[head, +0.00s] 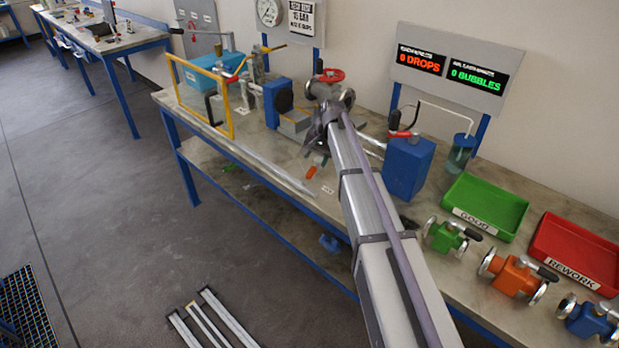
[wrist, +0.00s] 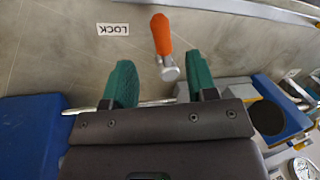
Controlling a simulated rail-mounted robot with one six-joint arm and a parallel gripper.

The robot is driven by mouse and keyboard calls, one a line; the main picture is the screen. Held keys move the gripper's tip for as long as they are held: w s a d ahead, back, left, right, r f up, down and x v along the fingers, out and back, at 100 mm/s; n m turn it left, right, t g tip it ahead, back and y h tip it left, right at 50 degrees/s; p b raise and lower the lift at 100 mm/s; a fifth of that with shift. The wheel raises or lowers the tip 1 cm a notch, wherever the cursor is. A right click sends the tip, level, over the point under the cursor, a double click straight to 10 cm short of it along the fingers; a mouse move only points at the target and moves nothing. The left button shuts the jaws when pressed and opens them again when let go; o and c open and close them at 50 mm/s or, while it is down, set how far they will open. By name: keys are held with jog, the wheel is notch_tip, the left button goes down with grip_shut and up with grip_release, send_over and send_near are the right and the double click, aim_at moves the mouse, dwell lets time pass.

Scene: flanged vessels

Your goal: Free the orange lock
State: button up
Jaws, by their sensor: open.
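The orange lock is a lever with an orange handle (wrist: 161,34) and a silver pivot end (wrist: 169,70), on the grey bench top in the wrist view. In the head view its orange handle (head: 310,172) shows near the bench's front edge. My gripper (wrist: 162,80) is open, with green fingertips on either side of the pivot end in the picture, closer to the right finger. The orange handle points away beyond the fingertips. I cannot tell the height gap or any contact. In the head view my gripper (head: 321,161) is partly hidden by my arm.
A white LOCK label (wrist: 113,29) lies left of the lever. A blue block (wrist: 28,140) and a blue fixture (wrist: 278,108) flank my gripper. In the head view a blue box (head: 408,167), green tray (head: 486,205), red tray (head: 577,253) and several flanged valves stand to the right.

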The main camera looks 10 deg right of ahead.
aim_at(310, 173)
jog(key=b+x, duration=0.6)
jog(key=x, duration=0.2)
jog(key=shift+r, duration=0.1)
jog(key=shift+c, duration=0.4)
grip_shut()
